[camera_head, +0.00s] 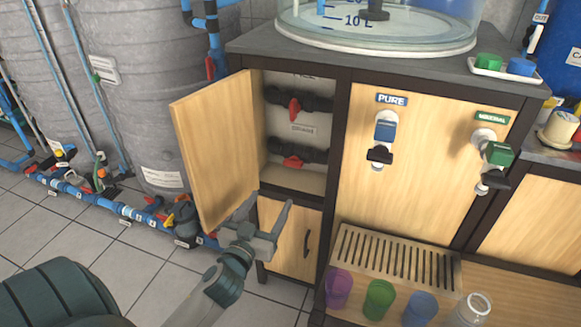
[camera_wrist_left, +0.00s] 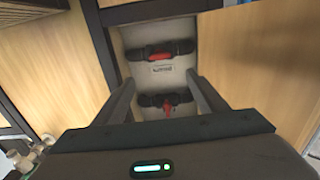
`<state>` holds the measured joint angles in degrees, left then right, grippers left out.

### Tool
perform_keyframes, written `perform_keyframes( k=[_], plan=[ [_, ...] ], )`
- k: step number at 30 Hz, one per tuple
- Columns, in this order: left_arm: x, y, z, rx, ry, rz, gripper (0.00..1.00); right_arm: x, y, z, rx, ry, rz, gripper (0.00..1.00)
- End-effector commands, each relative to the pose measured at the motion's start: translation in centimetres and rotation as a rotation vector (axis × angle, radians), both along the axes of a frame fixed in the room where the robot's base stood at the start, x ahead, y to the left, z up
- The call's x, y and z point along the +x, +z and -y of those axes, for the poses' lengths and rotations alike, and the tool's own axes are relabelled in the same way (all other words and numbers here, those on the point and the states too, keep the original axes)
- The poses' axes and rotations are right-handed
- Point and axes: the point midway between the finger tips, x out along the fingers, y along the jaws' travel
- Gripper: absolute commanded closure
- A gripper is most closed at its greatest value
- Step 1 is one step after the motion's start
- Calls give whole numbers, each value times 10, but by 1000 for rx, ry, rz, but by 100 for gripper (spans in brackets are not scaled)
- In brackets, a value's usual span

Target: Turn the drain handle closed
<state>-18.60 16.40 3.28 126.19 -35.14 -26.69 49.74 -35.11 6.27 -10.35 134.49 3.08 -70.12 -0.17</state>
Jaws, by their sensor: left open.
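The open cabinet compartment holds two black valves with red handles, one above the other. The lower valve's red handle (camera_head: 292,162), under a small label (camera_head: 302,130) that seems to read Drain, lies roughly along its pipe. The upper valve's red handle (camera_head: 294,108) stands across its pipe. The left wrist view seems upside down: the lower handle (camera_wrist_left: 158,56) shows at the top there, the upper one (camera_wrist_left: 168,108) below it. My left gripper (camera_head: 268,208) is open and empty, in front of and below the compartment, touching neither handle. My right gripper is out of view.
The wooden door (camera_head: 215,150) stands open to the left of the compartment, close to my left gripper. A small closed door (camera_head: 290,240) with a dark pull is below. Several cups, including a purple one (camera_head: 338,288), stand near a slatted drip tray (camera_head: 395,255).

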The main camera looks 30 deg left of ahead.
Motion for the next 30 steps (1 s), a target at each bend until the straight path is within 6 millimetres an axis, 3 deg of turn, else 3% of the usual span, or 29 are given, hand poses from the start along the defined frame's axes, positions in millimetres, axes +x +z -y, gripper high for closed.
perform_keyframes(
  k=[30],
  plan=[
    [150,1,-36,0,0,1,34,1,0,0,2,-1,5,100]
  ],
)
